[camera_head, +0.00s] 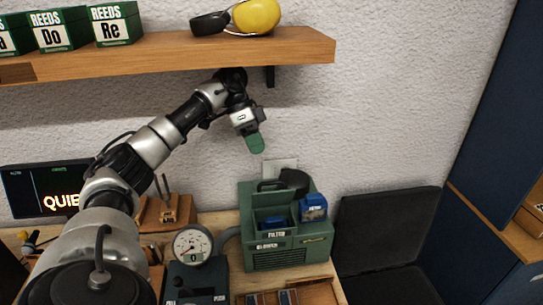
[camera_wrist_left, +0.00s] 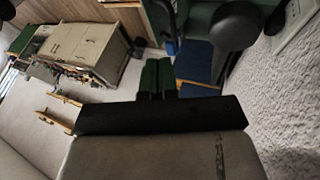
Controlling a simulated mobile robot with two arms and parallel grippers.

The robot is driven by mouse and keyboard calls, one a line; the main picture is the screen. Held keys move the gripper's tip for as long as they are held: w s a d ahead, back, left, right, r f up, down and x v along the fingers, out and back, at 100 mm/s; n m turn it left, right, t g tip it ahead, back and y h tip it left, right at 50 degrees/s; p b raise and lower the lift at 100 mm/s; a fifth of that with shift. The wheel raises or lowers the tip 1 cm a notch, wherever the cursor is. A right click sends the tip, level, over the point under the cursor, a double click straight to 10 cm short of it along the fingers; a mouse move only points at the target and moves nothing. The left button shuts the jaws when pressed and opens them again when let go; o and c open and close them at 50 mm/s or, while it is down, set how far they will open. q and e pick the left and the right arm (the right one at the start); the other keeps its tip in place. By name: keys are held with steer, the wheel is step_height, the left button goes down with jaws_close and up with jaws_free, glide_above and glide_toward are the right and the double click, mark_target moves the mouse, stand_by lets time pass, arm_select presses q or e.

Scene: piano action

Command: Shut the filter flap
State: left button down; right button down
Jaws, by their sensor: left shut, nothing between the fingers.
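The green blower unit (camera_head: 290,258) stands on the bench, with the words FILTER and BLOWER on its front. Its top has an open recess with a blue piece (camera_head: 274,222) inside. A green panel (camera_head: 268,199) stands upright behind the recess; it may be the filter flap, but I cannot tell for sure. My left gripper (camera_head: 256,146) is shut and empty, above and behind the unit near the wall, touching nothing. Its green fingertips (camera_wrist_left: 156,78) are together in the left wrist view. My right gripper is not in view.
A blue box (camera_head: 313,207) and a black rounded part (camera_head: 294,180) sit on the unit's right side. A dial gauge (camera_head: 193,245) stands to its left. A wooden shelf (camera_head: 300,46) with green reed boxes and yellow ear defenders is above. A dark chair (camera_head: 388,235) is right.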

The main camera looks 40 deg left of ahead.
mark_target(275, 194)
arm_select(q)
steer(key=p+x, duration=0.2)
steer(key=x, duration=0.6)
steer(key=shift+s+f, duration=0.1)
steer(key=shift+d+f, duration=0.25)
steer(key=shift+f, duration=0.45)
